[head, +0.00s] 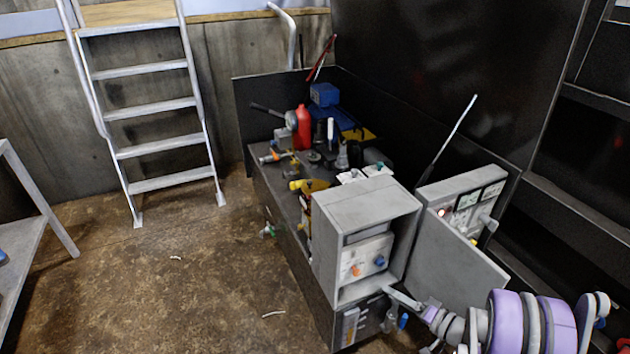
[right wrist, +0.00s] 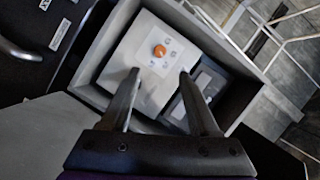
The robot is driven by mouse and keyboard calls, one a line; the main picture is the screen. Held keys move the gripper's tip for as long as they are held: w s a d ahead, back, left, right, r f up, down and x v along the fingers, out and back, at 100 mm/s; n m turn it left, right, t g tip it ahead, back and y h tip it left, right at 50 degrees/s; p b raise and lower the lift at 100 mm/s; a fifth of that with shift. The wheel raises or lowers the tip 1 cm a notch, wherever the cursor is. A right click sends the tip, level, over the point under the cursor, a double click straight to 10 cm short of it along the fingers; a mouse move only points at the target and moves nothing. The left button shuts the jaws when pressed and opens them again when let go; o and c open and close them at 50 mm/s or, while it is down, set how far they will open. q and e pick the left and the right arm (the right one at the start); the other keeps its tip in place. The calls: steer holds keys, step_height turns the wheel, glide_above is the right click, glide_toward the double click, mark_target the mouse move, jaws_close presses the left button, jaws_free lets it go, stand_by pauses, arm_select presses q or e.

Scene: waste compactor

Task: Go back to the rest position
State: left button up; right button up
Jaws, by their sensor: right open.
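My right arm, with purple bands, comes in from the lower right in the head view. Its gripper (head: 402,298) is at the lower edge of the opening of a grey box (head: 365,213), whose door (head: 450,265) stands open to the right. In the right wrist view my right gripper (right wrist: 160,88) is open, with nothing visible between its two dark fingers. They point into the box (right wrist: 235,30) towards a white panel (right wrist: 138,58) with an orange knob (right wrist: 160,51). My left gripper is not in view.
The open door stands close beside my right arm. A dark bench (head: 265,175) behind the box carries a red bottle (head: 303,128) and several tools. A control panel (head: 465,205) stands behind the door. A ladder (head: 150,110) leans at the back left. The brown floor (head: 190,270) at left is mostly clear.

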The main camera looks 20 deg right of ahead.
steer(key=shift+a, duration=0.1)
steer(key=s+a+r+n+g+h, duration=0.1)
steer(key=s+a+n+g, duration=0.2)
steer(key=a, duration=0.5)
steer(key=s+a+r+g, duration=0.15)
steer(key=a+g, duration=0.25)
steer(key=a, duration=0.5)
steer(key=s+a+r+n+g+h, duration=0.1)
steer(key=s+a+n+g+h, duration=0.15)
steer(key=s, duration=0.55)
steer(key=s+a+r+n+g+h, duration=0.1)
steer(key=s+r+n+h, duration=0.15)
steer(key=s, duration=0.45)
arm_select(q)
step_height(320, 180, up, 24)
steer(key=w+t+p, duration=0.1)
steer(key=p, duration=2)
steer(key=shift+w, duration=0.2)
arm_select(e)
step_height(320, 180, up, 23)
steer(key=w+t, duration=0.1)
steer(key=shift+d+r, duration=0.15)
steer(key=shift+d, duration=0.05)
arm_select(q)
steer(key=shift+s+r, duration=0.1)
arm_select(e)
steer(key=shift+t, duration=0.25)
